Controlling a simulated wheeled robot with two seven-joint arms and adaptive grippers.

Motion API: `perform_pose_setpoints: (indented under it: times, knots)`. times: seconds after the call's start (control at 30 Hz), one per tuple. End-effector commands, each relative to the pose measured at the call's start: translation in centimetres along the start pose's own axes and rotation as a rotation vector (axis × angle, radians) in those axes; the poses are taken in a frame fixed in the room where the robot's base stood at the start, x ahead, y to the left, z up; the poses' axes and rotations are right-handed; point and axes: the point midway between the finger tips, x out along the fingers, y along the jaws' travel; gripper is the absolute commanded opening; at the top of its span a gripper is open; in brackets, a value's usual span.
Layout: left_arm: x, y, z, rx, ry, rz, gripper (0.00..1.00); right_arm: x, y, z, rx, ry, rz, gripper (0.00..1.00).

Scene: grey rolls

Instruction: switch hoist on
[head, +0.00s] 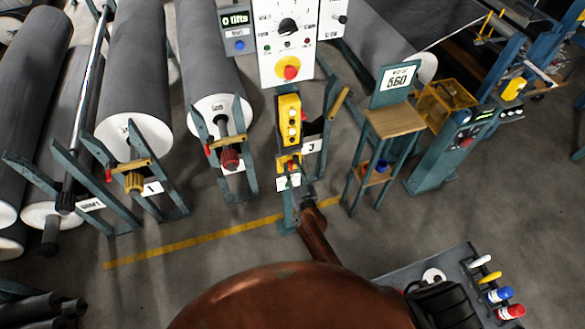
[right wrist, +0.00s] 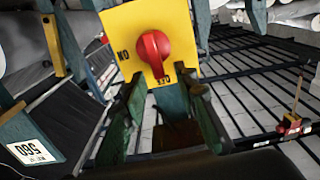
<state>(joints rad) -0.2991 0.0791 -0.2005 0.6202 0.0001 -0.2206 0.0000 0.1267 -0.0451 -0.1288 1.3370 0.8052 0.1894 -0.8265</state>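The hoist switch is a red rotary knob (right wrist: 154,55) on a yellow plate (right wrist: 128,24), marked ON at the left and OFF below in the right wrist view. The knob's grip lies roughly upright in that picture, its lower end near the OFF mark. In the head view the small yellow switch box (head: 289,164) sits on a teal post under a yellow button box (head: 290,120). My right gripper (head: 308,198) is just below it. In the right wrist view its fingers (right wrist: 165,90) are apart, with the knob beyond the tips and nothing visibly held. My left gripper is out of view.
A white control panel (head: 270,45) with a dial and red button stands above the post. Grey rolls (head: 137,60) on teal stands fill the left. A small wooden-topped stand (head: 395,120) with a 560 card is to the right. Open floor (head: 225,265) lies in front.

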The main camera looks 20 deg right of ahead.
Motion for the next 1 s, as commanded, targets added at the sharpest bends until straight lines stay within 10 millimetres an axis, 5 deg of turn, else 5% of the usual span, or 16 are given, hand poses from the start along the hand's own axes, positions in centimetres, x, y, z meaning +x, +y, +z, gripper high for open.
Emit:
perform_pose_setpoints:
  times: [0.3, 0.7, 1.0]
  knots:
    - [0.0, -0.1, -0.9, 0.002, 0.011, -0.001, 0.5, 0.3, 0.0, 0.0, 0.0, 0.0, 0.0, 0.27]
    - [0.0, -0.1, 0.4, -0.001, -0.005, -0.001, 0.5, 0.2, 0.0, 0.0, 0.0, 0.0, 0.0, 0.0]
    - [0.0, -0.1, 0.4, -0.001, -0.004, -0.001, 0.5, 0.2, 0.0, 0.0, 0.002, 0.0, 0.0, 0.0]
